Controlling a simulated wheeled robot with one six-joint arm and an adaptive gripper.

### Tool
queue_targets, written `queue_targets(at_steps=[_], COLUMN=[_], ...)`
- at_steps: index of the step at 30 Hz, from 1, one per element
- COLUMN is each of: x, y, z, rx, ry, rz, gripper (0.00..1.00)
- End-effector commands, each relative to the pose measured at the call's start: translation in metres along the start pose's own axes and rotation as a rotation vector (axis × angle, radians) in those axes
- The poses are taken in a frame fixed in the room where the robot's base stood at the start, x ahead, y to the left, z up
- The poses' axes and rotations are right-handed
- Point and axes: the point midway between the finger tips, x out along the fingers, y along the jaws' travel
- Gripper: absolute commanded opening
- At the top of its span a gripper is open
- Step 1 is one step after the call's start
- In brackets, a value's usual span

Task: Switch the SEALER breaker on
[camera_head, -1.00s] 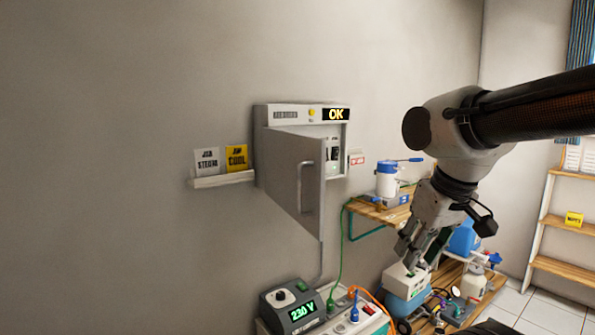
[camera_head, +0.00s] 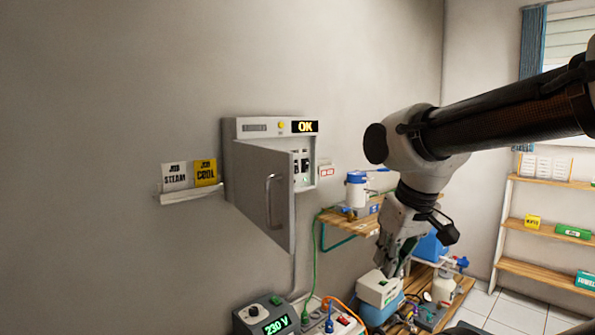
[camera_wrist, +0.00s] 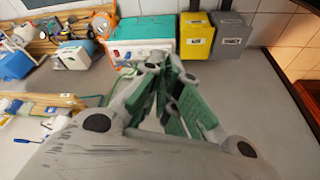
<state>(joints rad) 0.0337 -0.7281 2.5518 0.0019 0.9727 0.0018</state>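The grey breaker box (camera_head: 277,127) hangs on the wall, with a yellow lamp and a lit OK display on top. Its door (camera_head: 263,195) stands partly open and hides the left part of the inside. Dark breaker switches (camera_head: 305,163) show past the door's edge. Their labels and positions are too small to read, so I cannot tell which is SEALER. My gripper (camera_head: 390,268) points down to the right of and below the box, well apart from it. In the wrist view its green-padded fingers (camera_wrist: 168,68) converge at the tips, seemingly shut with nothing between them.
A wall ledge (camera_head: 190,195) holds JOB STEAM and JOB COOL cards. Below the box are a 230 V unit (camera_head: 265,318) and a socket strip (camera_head: 345,325) with cables. A wooden shelf (camera_head: 345,222) and cluttered bench stand right.

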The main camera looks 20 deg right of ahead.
Motion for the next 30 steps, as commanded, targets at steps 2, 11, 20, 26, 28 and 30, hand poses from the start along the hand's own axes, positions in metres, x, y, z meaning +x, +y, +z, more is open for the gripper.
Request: queue_targets(at_steps=[2,11,20,26,28,30], x=[0.012,0.054,0.12,0.176,0.193,0.203], y=[0.007,0.071,0.187,0.252,0.263,0.26], z=[0.003,-0.051,-0.192,-0.315,-0.365,-0.412], rx=[0.031,0.093,-0.16,-0.522,-0.699,-0.885], ry=[-0.062,-0.216,-0.066,0.149,0.26,0.385], rz=[0.01,0.124,0.302,0.4,0.428,0.451], gripper=[0.0,0.0,0.0,0.0,0.0,0.0])
